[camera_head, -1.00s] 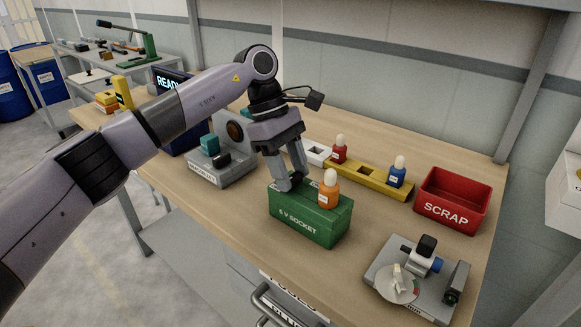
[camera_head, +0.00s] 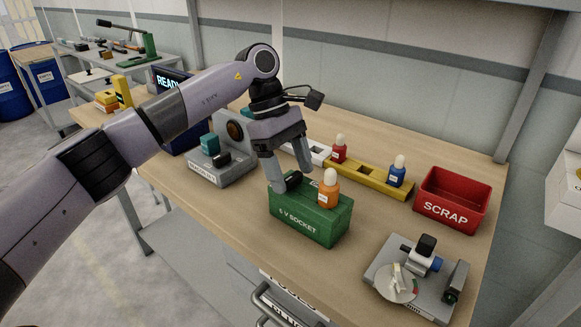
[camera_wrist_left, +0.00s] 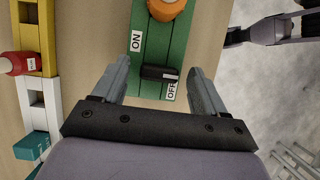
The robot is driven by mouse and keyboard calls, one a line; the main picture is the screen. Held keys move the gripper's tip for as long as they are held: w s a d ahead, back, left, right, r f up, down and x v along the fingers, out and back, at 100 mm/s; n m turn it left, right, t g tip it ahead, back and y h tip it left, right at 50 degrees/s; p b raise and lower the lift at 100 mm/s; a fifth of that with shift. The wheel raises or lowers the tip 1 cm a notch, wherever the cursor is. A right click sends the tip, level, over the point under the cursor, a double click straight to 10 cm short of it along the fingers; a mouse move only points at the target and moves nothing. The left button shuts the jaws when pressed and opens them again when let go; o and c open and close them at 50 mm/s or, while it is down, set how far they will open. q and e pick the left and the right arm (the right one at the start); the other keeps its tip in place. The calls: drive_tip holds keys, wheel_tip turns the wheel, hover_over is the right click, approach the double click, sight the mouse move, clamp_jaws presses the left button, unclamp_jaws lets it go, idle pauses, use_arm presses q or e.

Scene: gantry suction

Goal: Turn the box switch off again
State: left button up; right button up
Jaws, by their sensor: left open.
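The green 6 V socket box (camera_head: 312,222) stands on the bench with an orange bulb (camera_head: 328,190) in its top. Its black switch (camera_head: 293,180) is at the left end of the top. In the left wrist view the switch (camera_wrist_left: 160,73) lies between the ON label (camera_wrist_left: 136,41) and the OFF label (camera_wrist_left: 171,91). My left gripper (camera_head: 291,176) is open and empty, pointing down at that end. Its fingers (camera_wrist_left: 159,68) appear on either side of the switch; whether they touch the box is unclear. My right gripper is not seen.
A yellow rack (camera_head: 368,180) with red and blue bulbs stands behind the box. A red scrap bin (camera_head: 453,202) is to the right, and a grey device with a dial (camera_head: 420,280) is front right. A grey instrument (camera_head: 222,172) stands left. Bare bench lies between them.

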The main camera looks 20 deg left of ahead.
use_arm(q)
drive_tip(key=v, duration=0.7)
drive_tip(key=shift+s, duration=0.1)
idle(0.4)
